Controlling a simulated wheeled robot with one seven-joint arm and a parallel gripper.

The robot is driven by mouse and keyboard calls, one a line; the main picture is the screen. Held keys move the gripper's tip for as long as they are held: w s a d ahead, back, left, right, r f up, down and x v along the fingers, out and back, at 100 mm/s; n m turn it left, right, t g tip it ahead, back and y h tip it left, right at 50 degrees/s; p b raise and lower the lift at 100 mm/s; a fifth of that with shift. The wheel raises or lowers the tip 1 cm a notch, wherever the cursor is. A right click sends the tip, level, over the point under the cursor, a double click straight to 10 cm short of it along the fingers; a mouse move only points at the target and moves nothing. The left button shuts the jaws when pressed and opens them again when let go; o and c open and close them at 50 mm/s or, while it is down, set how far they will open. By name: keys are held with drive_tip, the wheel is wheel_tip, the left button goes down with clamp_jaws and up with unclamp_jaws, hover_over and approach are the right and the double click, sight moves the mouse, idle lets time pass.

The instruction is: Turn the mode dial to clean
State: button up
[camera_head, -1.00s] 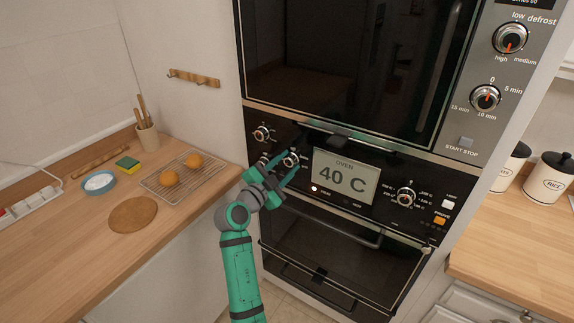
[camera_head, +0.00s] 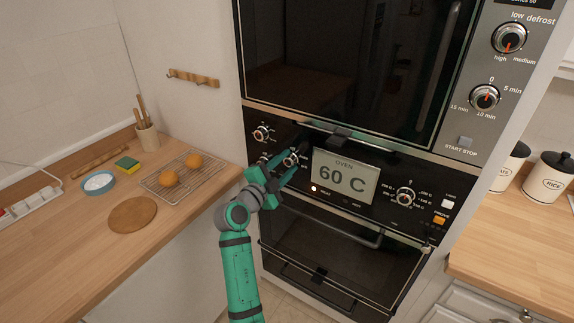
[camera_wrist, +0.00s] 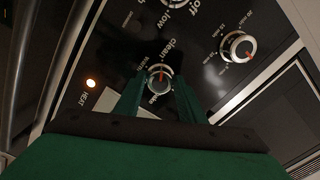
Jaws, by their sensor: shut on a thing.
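The mode dial (camera_wrist: 160,76) is a silver knob with a red mark, in the middle of the wrist view. The words "clean" and "warm" show above and left of it there, and what looks like "bake" shows below it. I cannot tell exactly which word the mark points at. My gripper (camera_wrist: 158,88) has its two green fingers on either side of this dial and is shut on it. In the head view the same dial (camera_head: 291,157) is left of the oven display, partly covered by my gripper (camera_head: 288,168).
The oven display (camera_head: 344,178) reads 60 C. Another dial (camera_wrist: 238,47) with minute marks is at the upper right of the wrist view. An orange lamp (camera_wrist: 91,83) glows beside "HEAT". The oven door handle (camera_head: 335,228) juts out below the panel.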

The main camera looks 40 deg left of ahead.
drive_tip(key=o, duration=1)
drive_tip(key=shift+o, duration=0.2)
drive_tip(key=s+d, duration=0.1)
drive_tip(key=s, duration=0.9)
drive_tip(key=shift+s+d, duration=0.35)
drive_tip(key=shift+f, duration=0.15)
